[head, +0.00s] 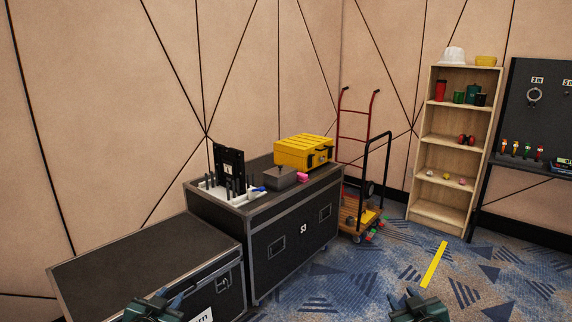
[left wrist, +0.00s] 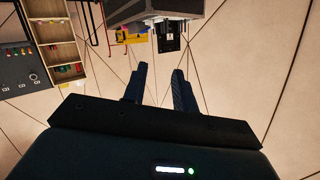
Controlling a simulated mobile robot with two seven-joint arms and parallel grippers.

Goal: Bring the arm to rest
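My left gripper (head: 166,301) is at the bottom edge of the head view, in front of the low black case. In the left wrist view its two dark fingers (left wrist: 161,88) stand apart with nothing between them, so it is open and empty. My right gripper (head: 408,299) is at the bottom edge, right of centre, over the blue carpet. Only its tip end shows, and I cannot tell how far its fingers are apart. I see nothing held in it. Neither gripper touches anything that I can see.
A low black case (head: 140,262) stands at left beside a taller black flight case (head: 270,255). On the taller one are a yellow toolbox (head: 303,152) and a black upright device (head: 229,166). A hand truck (head: 352,138), a wooden shelf (head: 437,215) and a dark board (head: 540,100) stand behind.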

